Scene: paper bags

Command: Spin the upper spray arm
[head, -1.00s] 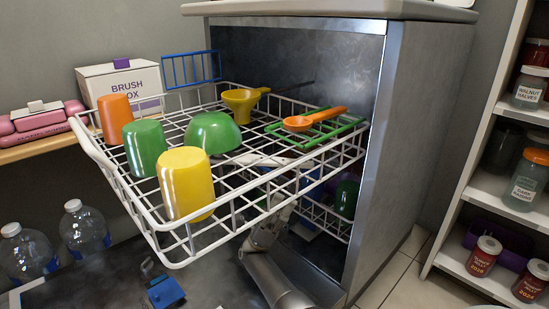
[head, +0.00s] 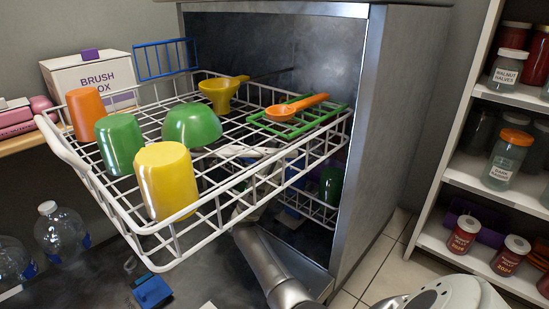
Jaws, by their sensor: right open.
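The pulled-out white upper rack (head: 215,222) hangs in front of the open dishwasher. A pale bar under its wires looks like the upper spray arm (head: 256,152); the rack and the cups hide most of it. My right arm reaches up from the bottom of the head view to below the rack. My right gripper (head: 246,186) is under the rack near the pale bar, open, and partly hidden by wires. I cannot tell whether it touches the bar. My left gripper is not in view.
On the rack are a yellow cup (head: 166,181), green cup (head: 120,145), orange cup (head: 85,114), green bowl (head: 192,125), yellow funnel (head: 222,93) and orange spoon (head: 296,108). A lower rack (head: 318,207) sits inside. Shelves (head: 470,170) stand right. A blue object (head: 153,292) lies low.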

